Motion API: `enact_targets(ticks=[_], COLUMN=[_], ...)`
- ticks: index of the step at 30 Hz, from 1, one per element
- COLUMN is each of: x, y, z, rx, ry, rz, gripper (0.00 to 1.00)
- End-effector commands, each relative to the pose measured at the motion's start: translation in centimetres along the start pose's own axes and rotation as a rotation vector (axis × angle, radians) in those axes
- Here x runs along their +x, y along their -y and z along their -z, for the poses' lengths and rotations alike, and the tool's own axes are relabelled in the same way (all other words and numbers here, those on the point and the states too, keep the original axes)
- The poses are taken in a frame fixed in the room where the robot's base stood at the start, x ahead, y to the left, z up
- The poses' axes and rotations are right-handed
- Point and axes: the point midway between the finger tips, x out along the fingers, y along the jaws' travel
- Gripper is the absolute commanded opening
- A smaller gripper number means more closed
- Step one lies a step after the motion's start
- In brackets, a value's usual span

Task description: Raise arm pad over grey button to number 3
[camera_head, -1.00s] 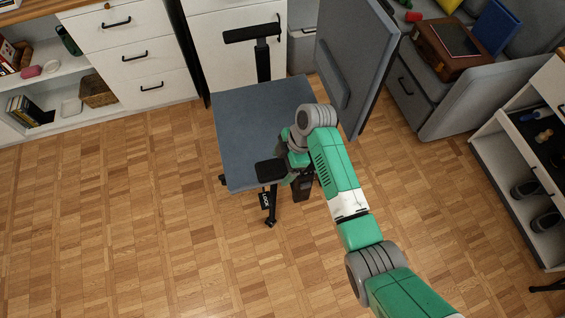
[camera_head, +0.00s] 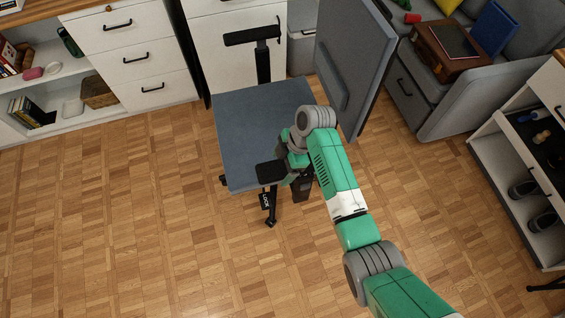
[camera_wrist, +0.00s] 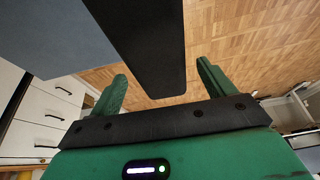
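An office chair with a grey-blue seat (camera_head: 260,125) stands on the floor and has two black arm pads. The far arm pad (camera_head: 252,34) stands high on its post. The near arm pad (camera_head: 271,171) sits low, above a black post with a white "LOCK" label (camera_head: 266,200). My gripper is at the near pad, largely hidden by my arm in the head view. In the wrist view my gripper (camera_wrist: 160,76) has its green fingers apart, with the dark pad (camera_wrist: 145,40) between them and gaps on both sides. The grey button and height numbers cannot be made out.
The tall chair back (camera_head: 350,65) rises right of my wrist. White drawers (camera_head: 130,50) stand behind at left, a grey sofa (camera_head: 450,100) at back right, and a white shelf unit (camera_head: 515,180) at right. The parquet floor (camera_head: 120,220) at left front is clear.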

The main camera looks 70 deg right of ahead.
Motion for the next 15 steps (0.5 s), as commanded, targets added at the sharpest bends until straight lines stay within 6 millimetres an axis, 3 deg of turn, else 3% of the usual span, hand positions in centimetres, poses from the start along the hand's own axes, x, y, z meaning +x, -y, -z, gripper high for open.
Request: enact_targets(ticks=[7, 15], x=[-0.6, -6.0], y=[-0.1, -0.1], z=[0.1, 0.1], rx=[0.000, -0.001], ry=[0.000, 0.001], rz=[-0.002, -0.003], gripper=[0.82, 0.82])
